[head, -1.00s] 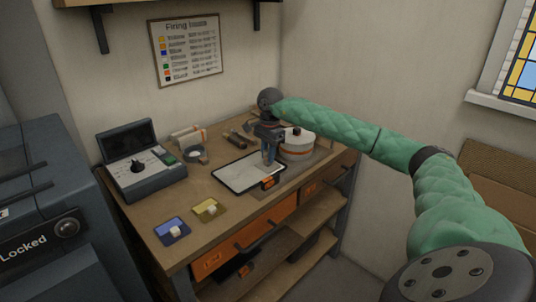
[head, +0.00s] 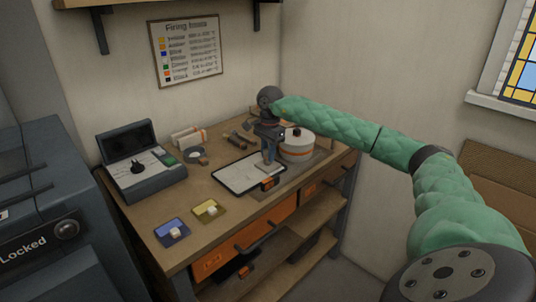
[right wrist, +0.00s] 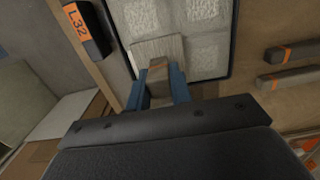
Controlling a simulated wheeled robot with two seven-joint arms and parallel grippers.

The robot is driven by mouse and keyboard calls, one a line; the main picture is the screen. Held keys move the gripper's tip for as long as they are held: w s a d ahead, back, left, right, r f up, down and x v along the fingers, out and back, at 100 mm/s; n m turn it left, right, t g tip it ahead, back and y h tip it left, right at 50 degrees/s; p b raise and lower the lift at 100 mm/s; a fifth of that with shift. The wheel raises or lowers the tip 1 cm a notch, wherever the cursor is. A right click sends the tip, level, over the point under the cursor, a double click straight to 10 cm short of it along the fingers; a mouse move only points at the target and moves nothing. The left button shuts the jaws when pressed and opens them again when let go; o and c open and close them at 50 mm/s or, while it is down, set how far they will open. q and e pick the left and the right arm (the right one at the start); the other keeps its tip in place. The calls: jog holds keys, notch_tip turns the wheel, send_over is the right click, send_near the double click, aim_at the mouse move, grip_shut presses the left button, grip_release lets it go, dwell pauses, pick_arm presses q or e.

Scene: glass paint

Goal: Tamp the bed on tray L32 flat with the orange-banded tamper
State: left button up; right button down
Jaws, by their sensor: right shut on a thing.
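Tray L32 (head: 226,181) lies on the bench, a dark-rimmed tray with a pale bed. Its orange and black tag (head: 268,183) shows at the near side, and the tag (right wrist: 86,29) reads L32 in the right wrist view. My right gripper (right wrist: 157,88) is shut on the tamper's handle (right wrist: 158,68), which has an orange-brown band. The tamper's square plate (right wrist: 158,47) is over the tray's near part; I cannot tell whether it touches the bed. Pale square patches (right wrist: 205,50) show in the bed. In the head view my right gripper (head: 268,155) is above the tray's right part. My left gripper is out of view.
A control box (head: 140,180), a blue tile (head: 165,234) and a yellow tile (head: 201,213) are on the left. Orange-banded bars (right wrist: 288,77) lie beside the tray. The front bench edge is nearby.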

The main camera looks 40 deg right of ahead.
jog(key=shift+r, duration=0.65)
jog(key=shift+s+a, duration=0.15)
jog(key=shift+a, duration=2.95)
jog(key=shift+f, duration=0.1)
jog(key=shift+f+b, duration=0.5)
jog(key=shift+f, duration=0.2)
jog(key=shift+f+b, duration=0.4)
jog(key=shift+b, duration=0.1)
